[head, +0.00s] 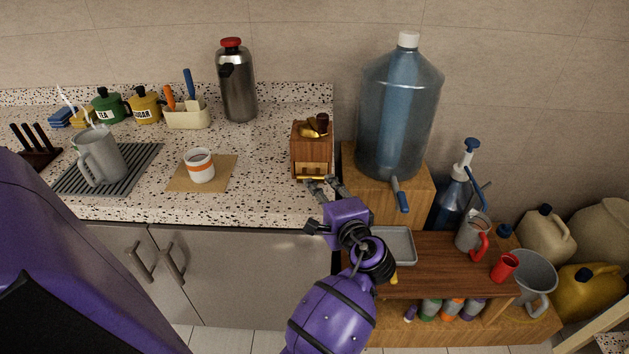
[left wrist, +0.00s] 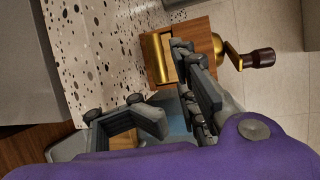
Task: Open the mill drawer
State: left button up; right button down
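The wooden mill (head: 312,150) with a brass top and dark crank knob stands at the right front edge of the speckled counter. Its drawer is low on the front, with a brass-coloured strip (head: 309,178); I cannot tell how far out it is. The mill also shows in the left wrist view (left wrist: 193,33), with its crank to the right. My left gripper (head: 324,183) is open, its fingers apart, right at the mill's lower front. In the left wrist view the gripper (left wrist: 168,102) has one finger overlapping the mill; contact is unclear. My right gripper is not in view.
A big water bottle (head: 400,115) with a blue-handled tap (head: 401,196) stands on a wooden block right of the mill. An orange-striped cup (head: 199,166) on a mat and a steel flask (head: 237,80) stand left on the counter. A grey tray (head: 401,245) lies lower right.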

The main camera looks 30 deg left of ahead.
pick_arm(q)
jog(key=shift+s+v, duration=0.25)
jog(key=shift+v, duration=1.4)
jog(key=shift+a+f, duration=0.1)
